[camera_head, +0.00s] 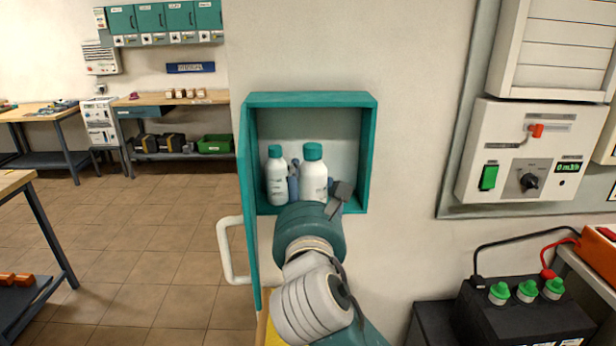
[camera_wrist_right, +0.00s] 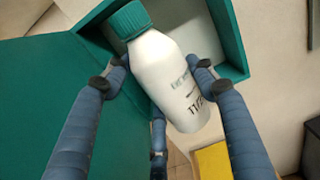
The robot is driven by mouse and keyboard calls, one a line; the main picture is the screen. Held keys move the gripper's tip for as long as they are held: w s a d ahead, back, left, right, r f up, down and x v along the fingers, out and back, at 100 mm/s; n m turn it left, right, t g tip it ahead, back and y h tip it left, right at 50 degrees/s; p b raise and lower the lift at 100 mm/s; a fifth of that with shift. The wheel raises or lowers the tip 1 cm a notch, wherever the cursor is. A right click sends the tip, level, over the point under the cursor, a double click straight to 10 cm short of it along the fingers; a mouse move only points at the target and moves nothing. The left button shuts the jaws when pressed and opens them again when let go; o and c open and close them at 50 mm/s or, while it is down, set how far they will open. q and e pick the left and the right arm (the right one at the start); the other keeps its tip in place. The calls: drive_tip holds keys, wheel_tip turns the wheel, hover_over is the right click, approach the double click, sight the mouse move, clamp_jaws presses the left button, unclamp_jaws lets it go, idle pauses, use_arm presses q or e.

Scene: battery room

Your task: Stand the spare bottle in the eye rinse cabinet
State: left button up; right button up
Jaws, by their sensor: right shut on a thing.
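The eye rinse cabinet (camera_head: 312,99) is a teal wall box with its door (camera_head: 249,200) open to the left. A white bottle with a teal cap (camera_head: 276,180) stands upright inside at the left. My right gripper (camera_head: 315,187) is shut on a second white bottle with a teal cap (camera_head: 314,170), to the right of the first. This held bottle also fills the middle of the right wrist view (camera_wrist_right: 165,75), between the blue fingers. It looks upright in the head view. Its base is hidden there behind my arm, so I cannot tell whether it touches the cabinet floor. My left gripper is not in view.
The door's white handle (camera_head: 226,250) sticks out to the left. A yellow thing (camera_wrist_right: 220,160) lies low beside the cabinet. At right are a wall control panel (camera_head: 530,155) and a black battery (camera_head: 525,318) with cables. Open tiled floor (camera_head: 150,235) lies left.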

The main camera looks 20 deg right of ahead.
drive_tip(key=p+x, duration=0.3)
drive_tip(key=x, duration=1.5)
drive_tip(key=shift+w+d+r+p, duration=0.1)
drive_tip(key=shift+w+p, duration=0.2)
wheel_tip(320, 180, down, 6)
drive_tip(key=shift+s+f+p, duration=0.15)
drive_tip(key=shift+f+p, duration=0.1)
drive_tip(key=shift+p, duration=0.1)
drive_tip(key=shift+w+f, duration=0.2)
drive_tip(key=shift+f, duration=0.2)
drive_tip(key=o, duration=1.4)
drive_tip(key=shift+f, duration=0.15)
